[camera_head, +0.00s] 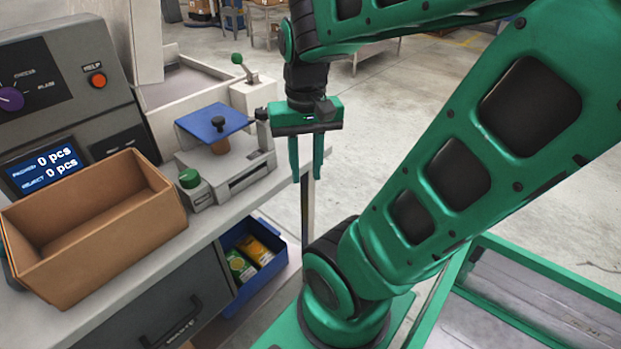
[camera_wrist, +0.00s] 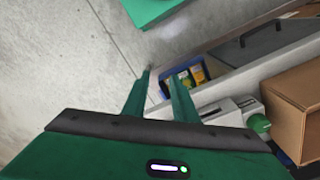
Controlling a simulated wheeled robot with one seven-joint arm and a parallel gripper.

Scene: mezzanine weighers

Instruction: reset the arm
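My gripper (camera_head: 306,165) hangs pointing down from my green arm, just right of the bench edge in the head view. Its two green fingers are apart with nothing between them. In the wrist view my gripper (camera_wrist: 160,90) also shows two spread, empty fingers, with floor and the bench edge beyond them. My arm is bent, its upper links crossing the right half of the head view.
An open, empty-looking cardboard box (camera_head: 107,247) stands on the bench. Behind it is a weigher with a blue plate (camera_head: 214,122), beside a display panel (camera_head: 46,169). A blue bin (camera_head: 252,285) with packets sits below.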

